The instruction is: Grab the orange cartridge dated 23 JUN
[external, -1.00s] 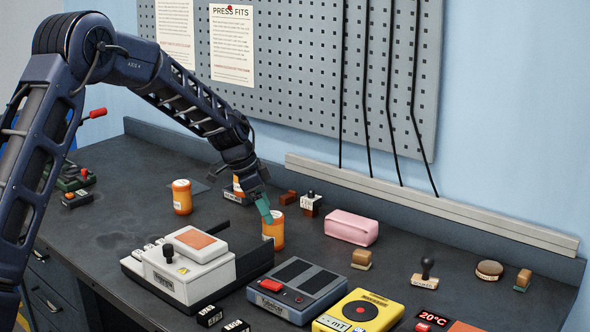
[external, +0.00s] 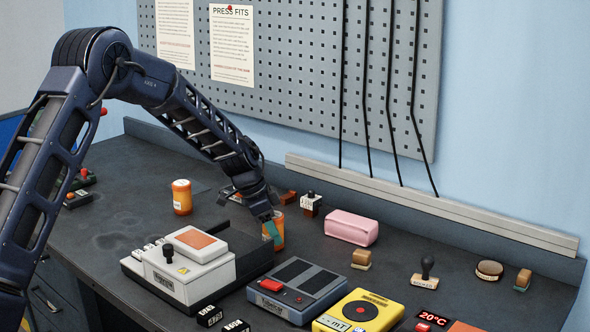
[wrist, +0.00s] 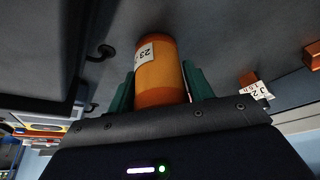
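An orange cartridge (external: 280,222) stands on the bench behind the white-and-orange device. In the wrist view the orange cartridge (wrist: 160,75) fills the space between my fingers, and its white label reads "23" with the rest cut off. My gripper (external: 272,231) is lowered around it, with one teal finger in front of its side. In the wrist view my gripper (wrist: 159,82) has a green finger on each side of the cartridge, with a narrow gap showing at the right finger. Another orange cartridge (external: 182,197) stands upright to the left.
A white-and-orange device (external: 188,263) stands in front, beside a grey-blue device (external: 298,289) and a yellow one (external: 361,314). A stamp block (external: 311,205) and pink case (external: 351,228) are close on the right. The bench's left part is mostly clear.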

